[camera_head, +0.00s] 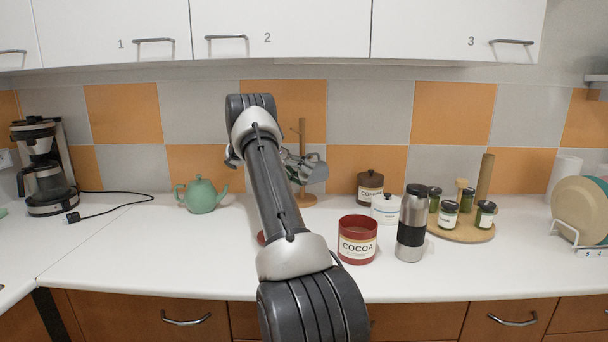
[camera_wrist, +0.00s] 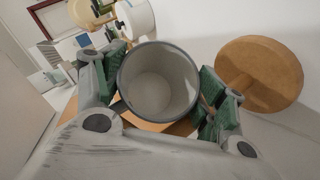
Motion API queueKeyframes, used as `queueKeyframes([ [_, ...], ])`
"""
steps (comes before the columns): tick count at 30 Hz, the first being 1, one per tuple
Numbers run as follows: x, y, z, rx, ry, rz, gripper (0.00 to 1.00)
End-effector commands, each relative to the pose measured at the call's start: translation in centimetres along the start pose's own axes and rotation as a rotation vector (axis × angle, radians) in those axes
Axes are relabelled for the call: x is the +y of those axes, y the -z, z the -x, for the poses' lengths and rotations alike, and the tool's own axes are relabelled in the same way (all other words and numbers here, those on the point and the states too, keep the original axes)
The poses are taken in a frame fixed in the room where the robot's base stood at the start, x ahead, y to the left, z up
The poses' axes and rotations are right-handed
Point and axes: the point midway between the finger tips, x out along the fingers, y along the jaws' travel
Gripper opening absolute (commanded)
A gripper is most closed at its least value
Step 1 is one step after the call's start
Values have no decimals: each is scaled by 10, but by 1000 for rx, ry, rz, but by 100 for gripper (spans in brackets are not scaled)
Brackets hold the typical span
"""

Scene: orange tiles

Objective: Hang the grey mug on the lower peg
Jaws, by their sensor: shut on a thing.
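The grey mug (camera_wrist: 157,82) sits between the green pads of my gripper (camera_wrist: 163,88), its open mouth facing the wrist camera. Its dark handle shows at the lower left of the rim. In the head view the mug (camera_head: 315,171) is beside the wooden mug tree (camera_head: 304,132), low on its post and above its base. The tree's round base (camera_wrist: 260,73) shows at the right in the wrist view. The lower peg is not clear, and I cannot tell whether the handle touches it.
A green teapot (camera_head: 201,195) stands left of my arm. A red cocoa tin (camera_head: 357,239), a steel flask (camera_head: 411,223), a coffee jar (camera_head: 370,187) and a white canister (camera_head: 385,208) stand to the right. The front left counter is clear. Cupboards (camera_head: 280,32) hang above.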

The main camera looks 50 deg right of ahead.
Motion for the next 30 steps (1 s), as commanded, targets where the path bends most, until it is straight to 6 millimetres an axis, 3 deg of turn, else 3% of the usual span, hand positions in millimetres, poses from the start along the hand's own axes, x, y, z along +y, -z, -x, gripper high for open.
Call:
queueKeyframes([
  [1, -12, -1, 2, 14, 30, 5, 38],
  [5, -12, -1, 3, 14, 30, 5, 38],
  [6, -12, -1, 3, 15, 30, 5, 78],
  [9, -12, -1, 3, 15, 31, 4, 93],
  [11, -12, 0, 3, 16, 31, 4, 96],
  [30, -9, 1, 1, 11, 26, 1, 96],
])
